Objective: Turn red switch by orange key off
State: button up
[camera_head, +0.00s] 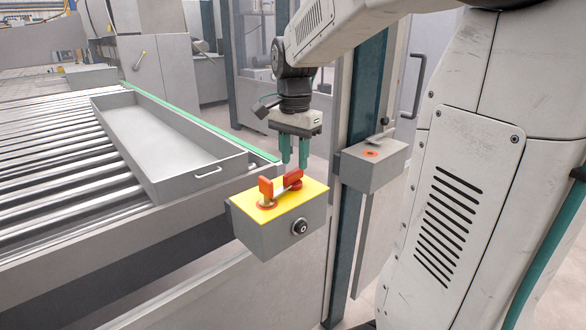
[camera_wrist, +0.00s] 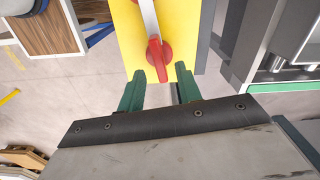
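A grey switch box (camera_head: 275,232) with a yellow top (camera_head: 308,192) stands at the end of the roller conveyor. On the yellow top is a red switch handle (camera_head: 292,179), with a pale bar running from it to an upright orange-red piece (camera_head: 265,187) on a brass-coloured base. I cannot tell for sure whether that piece is the key. My gripper (camera_head: 294,166) is open and empty, its green fingers pointing down just above the red handle. In the wrist view, the red handle (camera_wrist: 154,56) lies just beyond the gap between my fingertips (camera_wrist: 160,74); contact is not visible.
A black round lock (camera_head: 300,227) is on the box's front. A second grey box (camera_head: 372,166) with an orange button is mounted to the right. A long metal tray (camera_head: 205,148) rests on the conveyor rollers (camera_head: 60,165) to the left.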

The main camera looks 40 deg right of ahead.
aim_at(294, 170)
jog(key=shift+f, duration=1.75)
jog(key=shift+c, duration=0.3)
grip_shut()
